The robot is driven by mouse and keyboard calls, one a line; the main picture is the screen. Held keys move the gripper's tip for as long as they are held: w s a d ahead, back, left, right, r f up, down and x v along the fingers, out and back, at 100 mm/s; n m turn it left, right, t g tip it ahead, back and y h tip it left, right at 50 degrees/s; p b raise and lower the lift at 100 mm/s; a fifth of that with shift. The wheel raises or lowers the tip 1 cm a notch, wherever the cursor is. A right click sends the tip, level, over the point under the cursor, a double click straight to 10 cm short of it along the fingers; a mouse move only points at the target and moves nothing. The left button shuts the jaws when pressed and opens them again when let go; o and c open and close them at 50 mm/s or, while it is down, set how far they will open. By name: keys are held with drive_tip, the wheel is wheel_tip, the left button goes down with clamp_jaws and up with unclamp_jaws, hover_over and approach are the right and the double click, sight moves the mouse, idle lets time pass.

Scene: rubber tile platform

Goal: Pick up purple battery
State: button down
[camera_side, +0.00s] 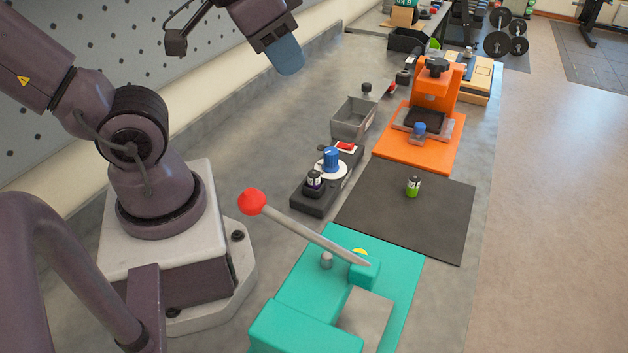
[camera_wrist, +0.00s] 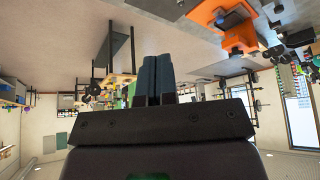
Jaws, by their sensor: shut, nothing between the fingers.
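A small dark battery with a purple band (camera_side: 314,180) stands upright at the near end of a black control box (camera_side: 318,200) in the side view. My gripper (camera_side: 288,66) is high above the bench at the top of the side view, well away from the battery. Its blue fingers are together and hold nothing. The closed fingers also show in the wrist view (camera_wrist: 157,72). I cannot make out the purple battery in the wrist view.
A blue knob (camera_side: 330,158) is beside the battery. A green battery (camera_side: 413,187) stands on a black mat (camera_side: 380,205). A teal press with a red-tipped lever (camera_side: 252,202) is in front. A grey bin (camera_side: 345,122) and an orange press (camera_side: 437,88) stand behind.

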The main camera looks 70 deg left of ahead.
drive_tip(key=c, duration=0.8)
unclamp_jaws()
drive_tip(key=m+g, duration=0.6)
drive_tip(key=m, duration=1.2)
hover_over(314, 173)
wheel_tip(314, 173, down, 17)
wheel_tip(314, 173, down, 6)
drive_tip(key=shift+s+f, duration=0.1)
drive_tip(key=shift+f, duration=3.05)
